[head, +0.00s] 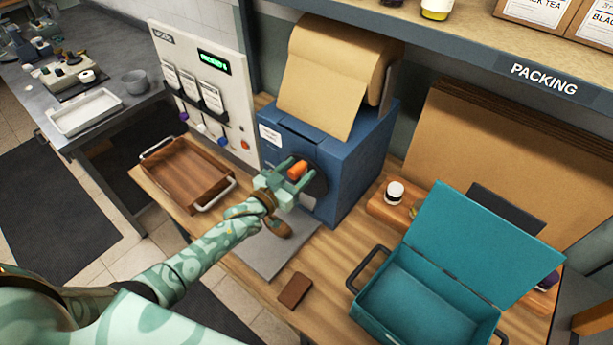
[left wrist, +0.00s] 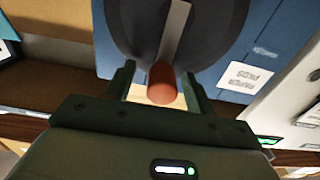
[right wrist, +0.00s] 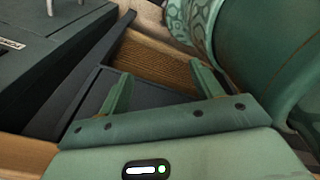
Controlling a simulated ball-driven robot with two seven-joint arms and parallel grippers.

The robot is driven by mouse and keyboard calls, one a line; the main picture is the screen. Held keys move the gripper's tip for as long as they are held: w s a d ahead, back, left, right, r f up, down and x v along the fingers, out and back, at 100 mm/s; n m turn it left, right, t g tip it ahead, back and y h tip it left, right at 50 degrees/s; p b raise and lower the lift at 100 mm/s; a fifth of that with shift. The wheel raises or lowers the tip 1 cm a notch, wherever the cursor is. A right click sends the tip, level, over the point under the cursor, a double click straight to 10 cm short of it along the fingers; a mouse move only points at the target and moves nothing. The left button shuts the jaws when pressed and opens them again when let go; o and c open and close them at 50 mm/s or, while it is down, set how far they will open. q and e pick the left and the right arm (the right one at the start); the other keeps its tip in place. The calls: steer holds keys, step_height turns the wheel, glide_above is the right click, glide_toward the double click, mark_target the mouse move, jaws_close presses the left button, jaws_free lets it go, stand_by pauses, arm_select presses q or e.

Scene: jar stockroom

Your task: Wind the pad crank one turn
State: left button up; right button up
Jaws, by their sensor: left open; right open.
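The blue pad machine (head: 340,150) stands at the back of the wooden bench, with brown paper (head: 325,85) coming off a roll on its top. Its crank has an orange-red knob (head: 298,169) on a grey arm in front of a dark disc. The knob also shows in the left wrist view (left wrist: 162,84), with the crank arm (left wrist: 174,35) behind it. My left gripper (head: 294,174) is open, its fingers on either side of the knob; I cannot tell whether they touch it. My right gripper (right wrist: 160,76) is open and empty in the right wrist view.
A wooden tray (head: 186,172) stands left of the machine, below a white panel (head: 205,75) with a green display. A grey plate (head: 272,252) and a brown block (head: 295,290) lie in front. An open teal box (head: 425,300) takes up the bench's right side.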

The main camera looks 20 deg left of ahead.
arm_select(q)
steer(key=shift+s+a+p, duration=0.2)
steer(key=shift+s+p, duration=0.2)
steer(key=shift+s, duration=0.1)
steer(key=p+v, duration=0.3)
steer(key=v, duration=0.5)
